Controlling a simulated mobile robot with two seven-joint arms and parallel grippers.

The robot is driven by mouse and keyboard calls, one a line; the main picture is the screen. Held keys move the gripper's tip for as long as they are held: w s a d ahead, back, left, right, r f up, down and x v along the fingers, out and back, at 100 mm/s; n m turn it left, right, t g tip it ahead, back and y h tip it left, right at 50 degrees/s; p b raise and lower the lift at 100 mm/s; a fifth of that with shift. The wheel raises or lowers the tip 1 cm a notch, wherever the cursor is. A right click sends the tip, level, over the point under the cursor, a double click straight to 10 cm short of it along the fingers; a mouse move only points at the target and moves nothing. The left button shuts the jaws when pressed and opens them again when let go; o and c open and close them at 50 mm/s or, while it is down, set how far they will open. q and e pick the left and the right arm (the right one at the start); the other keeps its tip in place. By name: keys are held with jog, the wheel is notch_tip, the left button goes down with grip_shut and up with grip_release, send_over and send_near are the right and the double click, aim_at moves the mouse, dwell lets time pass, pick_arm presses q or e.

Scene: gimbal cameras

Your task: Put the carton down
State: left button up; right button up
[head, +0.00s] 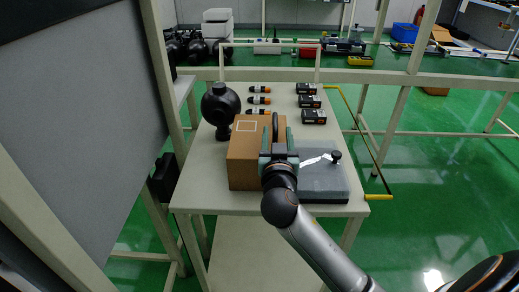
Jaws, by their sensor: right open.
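The brown carton (243,158) stands upright on the pale table (200,185), with a white label outline on its top. My right gripper (276,138) is open at the carton's right edge, and it hides part of that side. I cannot tell whether its fingers touch the carton. My left gripper is not in view.
A grey slab (325,185) with a black knob (335,156) lies right of the carton. A black round device (220,108) stands behind it at left. Small orange-black items (259,100) and black boxes (309,101) line the back. A grey panel (80,110) borders the left.

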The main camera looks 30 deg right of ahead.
aim_at(275, 121)
jog(key=x, duration=0.5)
jog(key=shift+w, duration=0.4)
jog(key=shift+c, duration=0.2)
jog(key=shift+a, duration=0.1)
grip_shut()
dwell(0.7)
jog(key=shift+r, duration=0.15)
